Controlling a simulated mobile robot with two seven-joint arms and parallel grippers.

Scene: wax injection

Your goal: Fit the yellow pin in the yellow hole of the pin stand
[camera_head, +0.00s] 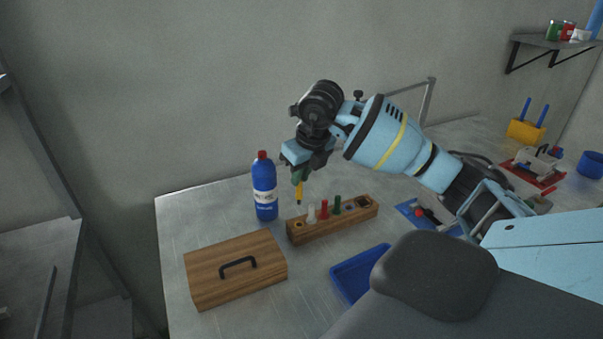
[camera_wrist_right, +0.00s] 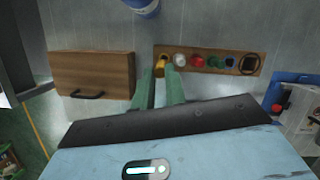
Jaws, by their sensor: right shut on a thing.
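The yellow pin (camera_head: 299,192) hangs upright, tip down, from my right gripper (camera_head: 299,177). Its green fingers are shut on the pin's upper part. The wooden pin stand (camera_head: 335,225) lies on the metal table. The pin is above the stand's left end, where a yellow-ringed hole (camera_head: 298,224) shows; a gap separates tip and hole in the head view. White (camera_head: 311,213), red (camera_head: 324,209) and green (camera_head: 337,204) pins stand in the stand. In the right wrist view, the yellow pin (camera_wrist_right: 161,68) covers the stand's left end between the fingers (camera_wrist_right: 162,85). My left gripper is not in view.
A blue bottle (camera_head: 265,190) with a red cap stands close left of the stand. A wooden box (camera_head: 215,283) with a black handle lies at the front left. A blue tray (camera_head: 350,278) is in front of the stand. Bare table lies between them.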

